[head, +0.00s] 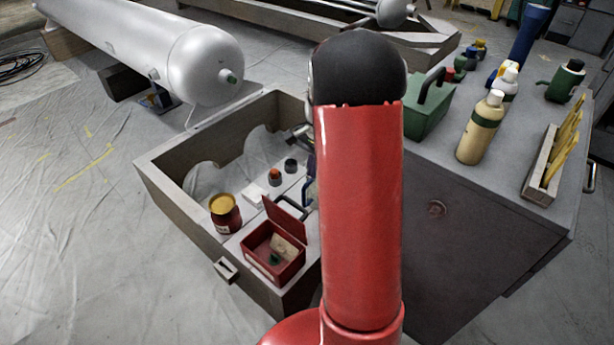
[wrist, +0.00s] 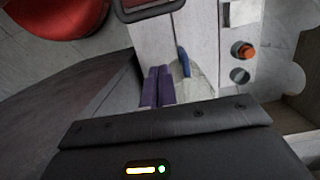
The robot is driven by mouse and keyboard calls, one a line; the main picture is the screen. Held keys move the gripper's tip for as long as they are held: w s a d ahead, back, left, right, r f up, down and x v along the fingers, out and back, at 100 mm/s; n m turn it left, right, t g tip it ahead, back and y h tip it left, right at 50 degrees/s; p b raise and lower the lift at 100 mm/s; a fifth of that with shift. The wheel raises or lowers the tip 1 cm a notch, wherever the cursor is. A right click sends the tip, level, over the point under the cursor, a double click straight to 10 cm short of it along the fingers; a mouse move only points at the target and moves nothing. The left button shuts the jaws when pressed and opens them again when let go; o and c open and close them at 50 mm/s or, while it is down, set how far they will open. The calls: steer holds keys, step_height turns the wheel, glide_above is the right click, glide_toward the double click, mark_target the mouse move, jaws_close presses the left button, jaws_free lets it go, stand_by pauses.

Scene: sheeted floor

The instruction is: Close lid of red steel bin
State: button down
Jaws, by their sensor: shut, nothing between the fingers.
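The red steel bin (head: 262,265) sits on the grey shelf of a box-like stand in the head view. Its lid (head: 286,222) is raised, standing up at the back right side. A pale item and a small green item lie inside. In the wrist view, a red-edged part of what looks like the bin (wrist: 150,10) shows at the top edge. My gripper (wrist: 159,72) shows there with its two purple fingers side by side, shut and empty, apart from the bin. In the head view my red arm hides most of the gripper.
A dark red can with a yellow top (head: 225,213) stands left of the bin. An orange-topped jar (head: 275,177) and a dark jar (head: 291,166) stand behind. Stand walls (head: 180,205) surround them. A cabinet (head: 470,240) carrying bottles is on the right.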

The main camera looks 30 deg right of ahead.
step_height(320, 180, down, 9)
steer(key=a, duration=0.2)
steer(key=shift+s+a+r, duration=0.45)
steer(key=shift+a+r, duration=0.15)
steer(key=shift+a, duration=0.1)
steer(key=shift+s+a+r, duration=0.4)
steer(key=shift+a+r, duration=0.15)
steer(key=shift+a, duration=0.1)
steer(key=shift+s+a+r+h, duration=0.1)
steer(key=shift+a+r+h, duration=0.1)
steer(key=shift+a+h, duration=0.15)
